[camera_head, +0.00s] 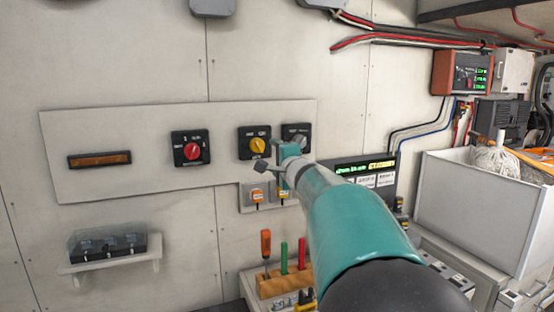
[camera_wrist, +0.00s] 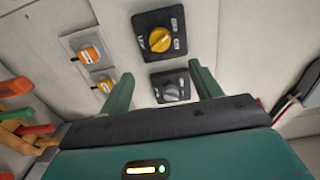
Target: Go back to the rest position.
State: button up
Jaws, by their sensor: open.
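My gripper (camera_head: 284,165) is at the end of my teal arm, in front of the panel with rotary switches. In the wrist view my gripper (camera_wrist: 162,92) is open, its two green fingers apart with nothing held between them. A grey rotary switch (camera_wrist: 171,88) shows beyond and between the fingers, and a yellow rotary switch (camera_wrist: 160,40) lies above it in that view. In the head view the yellow switch (camera_head: 257,145) is just left of the grey switch (camera_head: 297,137). I cannot tell whether a finger touches the grey switch.
A red rotary switch (camera_head: 193,150) sits further left on the panel (camera_head: 100,125). Below are a covered box on a shelf (camera_head: 107,245) and a wooden rack of screwdrivers (camera_head: 284,284). A display unit (camera_head: 366,172) and a white bin (camera_head: 470,210) stand right of my arm.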

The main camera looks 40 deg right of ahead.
jog(key=shift+s+a, duration=0.1)
jog(key=shift+s, duration=0.25)
jog(key=shift+a, duration=0.1)
jog(key=s+a+f+n+g+y, duration=0.2)
jog(key=s+a+f+n+y, duration=0.15)
jog(key=a, duration=0.55)
jog(key=s+a+f+n+g+y, duration=0.1)
jog(key=s+a+f+n+y, duration=0.15)
jog(key=a+n, duration=0.45)
jog(key=s+a+f+n+g+y, duration=0.2)
jog(key=s+a+f+y, duration=0.15)
jog(key=a, duration=0.75)
jog(key=s+a+f+n+g+h, duration=0.2)
jog(key=s+f+n+g, duration=0.1)
jog(key=s+f, duration=0.4)
jog(key=s+a+f+n+g+h, duration=0.2)
jog(key=s+f+n, duration=0.3)
jog(key=s, duration=0.8)
notch_tip(320, 180, down, 3)
jog(key=shift+a+r+g+h, duration=0.1)
jog(key=shift+a+g+h, duration=0.25)
jog(key=shift+g, duration=0.55)
